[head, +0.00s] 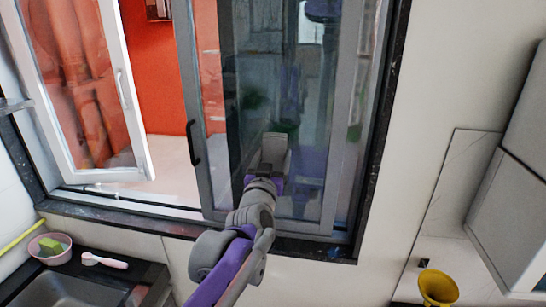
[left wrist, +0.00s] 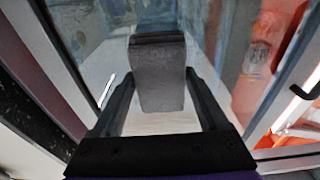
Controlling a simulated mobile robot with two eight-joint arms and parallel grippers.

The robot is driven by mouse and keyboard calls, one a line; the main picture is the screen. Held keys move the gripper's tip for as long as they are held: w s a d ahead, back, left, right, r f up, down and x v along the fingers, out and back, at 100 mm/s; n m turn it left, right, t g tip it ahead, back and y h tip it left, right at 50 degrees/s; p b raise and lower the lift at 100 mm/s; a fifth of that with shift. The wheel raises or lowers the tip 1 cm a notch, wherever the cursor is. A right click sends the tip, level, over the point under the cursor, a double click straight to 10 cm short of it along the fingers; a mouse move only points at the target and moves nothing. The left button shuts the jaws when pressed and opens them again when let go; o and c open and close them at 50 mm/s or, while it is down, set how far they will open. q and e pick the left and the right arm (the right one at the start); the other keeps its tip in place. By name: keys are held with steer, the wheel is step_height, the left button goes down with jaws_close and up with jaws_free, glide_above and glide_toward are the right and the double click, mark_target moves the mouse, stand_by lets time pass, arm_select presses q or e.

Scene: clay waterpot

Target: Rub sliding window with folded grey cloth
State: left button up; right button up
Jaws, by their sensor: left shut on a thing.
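The sliding window (head: 318,120) is a grey-framed glass pane that fills the upper middle of the head view and reflects the room. Its glass also spans the left wrist view (left wrist: 220,40). My left gripper (head: 267,180) is raised in front of the lower part of the pane. It is shut on the folded grey cloth (head: 277,147), which shows as a dark grey block between the fingers in the left wrist view (left wrist: 160,75). The cloth's far end is at or very near the glass; I cannot tell whether it touches. My right gripper is not in view.
A white-framed casement (head: 85,85) stands open at left. Below it are a sink (head: 55,288), a pink bowl (head: 50,249) with a green sponge, and a pink-handled brush (head: 104,261). A yellow vessel (head: 438,288) stands at lower right, below grey cabinets (head: 512,205).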

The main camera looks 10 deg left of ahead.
arm_select(q)
steer(key=shift+w, duration=1)
